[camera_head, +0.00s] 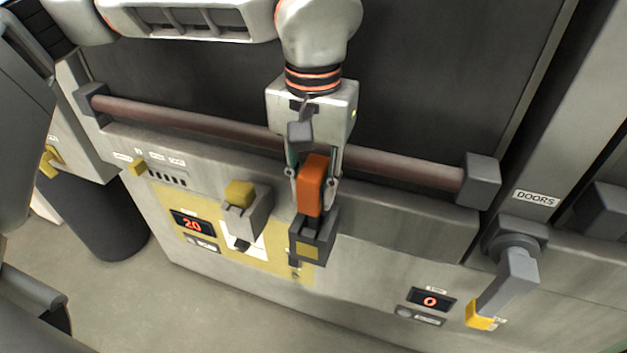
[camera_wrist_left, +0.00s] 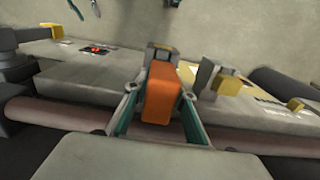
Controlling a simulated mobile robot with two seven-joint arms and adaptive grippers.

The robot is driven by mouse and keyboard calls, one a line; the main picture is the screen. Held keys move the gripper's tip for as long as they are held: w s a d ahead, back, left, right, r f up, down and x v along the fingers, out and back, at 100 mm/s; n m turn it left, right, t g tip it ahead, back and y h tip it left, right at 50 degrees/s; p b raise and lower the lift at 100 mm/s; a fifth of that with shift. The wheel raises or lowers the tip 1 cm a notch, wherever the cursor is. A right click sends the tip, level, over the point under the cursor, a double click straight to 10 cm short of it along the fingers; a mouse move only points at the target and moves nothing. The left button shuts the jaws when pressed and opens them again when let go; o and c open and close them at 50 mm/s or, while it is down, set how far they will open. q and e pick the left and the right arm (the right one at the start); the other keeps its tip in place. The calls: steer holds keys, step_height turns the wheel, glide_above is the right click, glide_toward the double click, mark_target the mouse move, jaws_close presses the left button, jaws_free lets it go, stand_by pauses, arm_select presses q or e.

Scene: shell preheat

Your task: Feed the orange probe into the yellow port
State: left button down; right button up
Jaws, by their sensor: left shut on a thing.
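The orange probe (camera_head: 312,186) is a block held upright between the fingers of my left gripper (camera_head: 314,178), which is shut on it. The probe also shows between the fingers in the left wrist view (camera_wrist_left: 160,95). Directly below its lower end in the head view is a dark grey housing with a yellow square face (camera_head: 307,250), apparently the yellow port. It shows just beyond the probe in the left wrist view (camera_wrist_left: 164,48). Probe and housing overlap in both views; I cannot tell whether the probe is inside it. My right gripper is not in view.
A reddish handle bar (camera_head: 400,168) runs across the panel behind my gripper. A grey block with a yellow top (camera_head: 239,194) stands left of the housing. A grey lever with a yellow end (camera_head: 510,285) is at right, below the DOORS label. A display (camera_head: 192,224) reads 20.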

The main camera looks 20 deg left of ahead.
arm_select(q)
steer(key=shift+f+b, duration=0.65)
steer(key=shift+f, duration=0.95)
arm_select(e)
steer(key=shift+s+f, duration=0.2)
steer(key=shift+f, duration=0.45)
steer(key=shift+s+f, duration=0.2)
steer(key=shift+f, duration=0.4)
arm_select(q)
steer(key=c, duration=1.6)
jaws_free()
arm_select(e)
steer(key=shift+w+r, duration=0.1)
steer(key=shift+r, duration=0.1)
arm_select(q)
step_height(320, 180, up, 12)
steer(key=shift+r, duration=0.1)
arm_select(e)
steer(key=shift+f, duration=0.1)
